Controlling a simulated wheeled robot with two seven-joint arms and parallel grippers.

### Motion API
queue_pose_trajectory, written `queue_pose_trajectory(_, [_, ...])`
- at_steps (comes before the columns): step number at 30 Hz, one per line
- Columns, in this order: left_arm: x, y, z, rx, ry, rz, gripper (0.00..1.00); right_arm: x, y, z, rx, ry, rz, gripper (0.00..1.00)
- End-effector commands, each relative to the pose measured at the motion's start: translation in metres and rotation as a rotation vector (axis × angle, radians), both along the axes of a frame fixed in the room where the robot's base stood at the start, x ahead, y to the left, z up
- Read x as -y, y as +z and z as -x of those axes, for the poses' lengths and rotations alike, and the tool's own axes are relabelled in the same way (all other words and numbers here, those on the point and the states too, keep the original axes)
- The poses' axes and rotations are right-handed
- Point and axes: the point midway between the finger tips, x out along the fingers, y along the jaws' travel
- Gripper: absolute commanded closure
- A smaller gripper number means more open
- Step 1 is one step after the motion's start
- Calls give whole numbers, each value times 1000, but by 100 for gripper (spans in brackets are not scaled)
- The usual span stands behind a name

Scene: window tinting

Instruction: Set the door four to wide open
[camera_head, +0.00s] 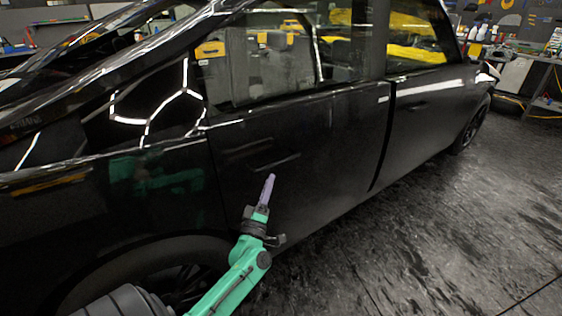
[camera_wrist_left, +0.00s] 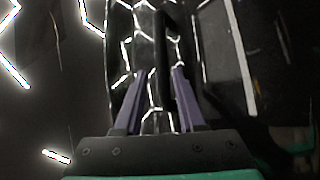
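A black car fills the head view, seen from its side. Its rear door (camera_head: 320,140) has a dark handle (camera_head: 275,163) and looks shut along its rear edge. My left gripper (camera_head: 269,188) is just below this handle in the head view, fingers pointing up at the door. In the left wrist view its two purple fingers (camera_wrist_left: 157,98) stand apart, open. A dark upright bar (camera_wrist_left: 162,45), apparently the handle, shows between them; I cannot tell whether they touch it. My right gripper is not in view. No door is labelled four.
The front door (camera_head: 430,105) is farther right, with a dark gap between the doors. The rear wheel (camera_head: 150,262) is near my left arm. Dark floor (camera_head: 430,220) is clear beside the car. A workbench (camera_head: 530,55) with bottles stands at the back right.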

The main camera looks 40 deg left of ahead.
Motion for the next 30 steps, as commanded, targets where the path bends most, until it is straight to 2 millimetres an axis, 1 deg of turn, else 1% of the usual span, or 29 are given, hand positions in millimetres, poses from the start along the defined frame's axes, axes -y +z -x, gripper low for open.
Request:
queue_pose_trajectory(1, [-5,8,-12,3,0,-3,61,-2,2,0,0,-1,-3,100])
queue_pose_trajectory(3, [-12,15,-28,2,0,-2,61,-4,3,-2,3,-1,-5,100])
queue_pose_trajectory(6, [-20,24,-49,0,0,-4,61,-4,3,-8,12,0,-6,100])
queue_pose_trajectory(9, [-26,29,-64,-1,0,-2,61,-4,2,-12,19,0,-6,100])
queue_pose_trajectory(13, [-30,33,-73,-2,0,-3,61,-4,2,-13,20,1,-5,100])
queue_pose_trajectory(20, [-30,33,-73,-4,-1,-2,61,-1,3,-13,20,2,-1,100])
queue_pose_trajectory(21, [-30,33,-73,-4,-1,-2,76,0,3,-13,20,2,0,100])
queue_pose_trajectory(23, [-30,33,-73,-4,-1,-2,99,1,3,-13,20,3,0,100])
queue_pose_trajectory(30, [-30,32,-73,-4,-1,-2,100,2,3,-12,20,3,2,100])
